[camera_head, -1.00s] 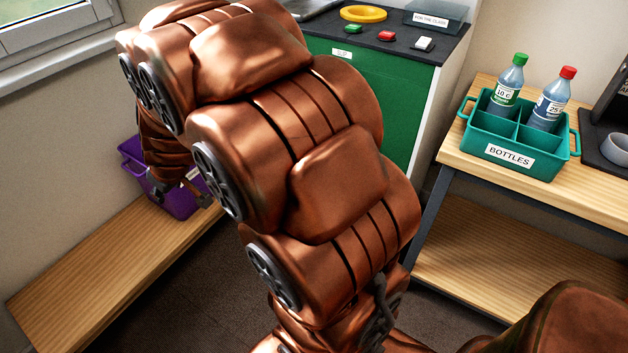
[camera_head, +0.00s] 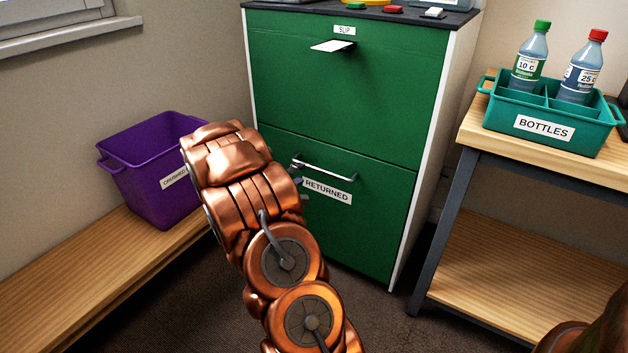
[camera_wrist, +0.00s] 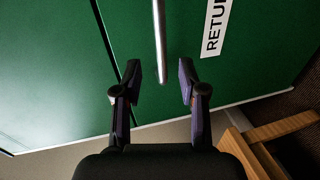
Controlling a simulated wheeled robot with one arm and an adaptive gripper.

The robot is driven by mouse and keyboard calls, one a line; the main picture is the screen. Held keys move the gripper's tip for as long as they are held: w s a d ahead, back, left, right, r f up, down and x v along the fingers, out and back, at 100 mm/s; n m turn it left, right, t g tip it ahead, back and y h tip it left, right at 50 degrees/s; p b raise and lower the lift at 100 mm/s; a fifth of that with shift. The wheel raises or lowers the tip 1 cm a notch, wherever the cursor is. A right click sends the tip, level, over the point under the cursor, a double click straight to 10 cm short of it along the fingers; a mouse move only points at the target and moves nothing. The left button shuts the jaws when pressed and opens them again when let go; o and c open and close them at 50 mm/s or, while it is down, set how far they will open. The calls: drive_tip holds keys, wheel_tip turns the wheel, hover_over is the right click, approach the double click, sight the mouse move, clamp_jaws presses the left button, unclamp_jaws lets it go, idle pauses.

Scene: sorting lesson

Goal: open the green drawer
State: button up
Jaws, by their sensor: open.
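The green drawer (camera_head: 345,213) is the lower front of a green cabinet, with a bar handle (camera_head: 322,168) and a "RETURNED" label (camera_head: 327,191). The drawer front looks flush with the cabinet. In the wrist view the handle (camera_wrist: 159,40) runs down from the top, and its end lies between the two fingertips. My gripper (camera_wrist: 160,77) is open, with a finger on each side of the bar and no clear contact. In the head view my arm hides most of the gripper, left of the handle.
A purple bin (camera_head: 150,165) stands on a low wooden bench (camera_head: 110,245) at left. A slip of paper sticks out of the upper green front (camera_head: 340,90). A teal bottle crate (camera_head: 560,125) stands on a wooden table at right. Dark floor lies before the cabinet.

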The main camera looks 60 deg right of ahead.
sight(313, 169)
drive_tip(key=shift+s+b+x, duration=0.2)
drive_tip(key=shift+b+x, duration=0.3)
drive_tip(key=shift+x, duration=0.9)
drive_tip(key=shift+s+b+x, duration=0.2)
drive_tip(key=shift+b+x, duration=0.25)
drive_tip(key=shift+x, duration=0.95)
drive_tip(key=shift+s+b+x, duration=0.2)
drive_tip(key=shift+b+x, duration=0.3)
drive_tip(key=shift+x, duration=0.9)
clamp_jaws()
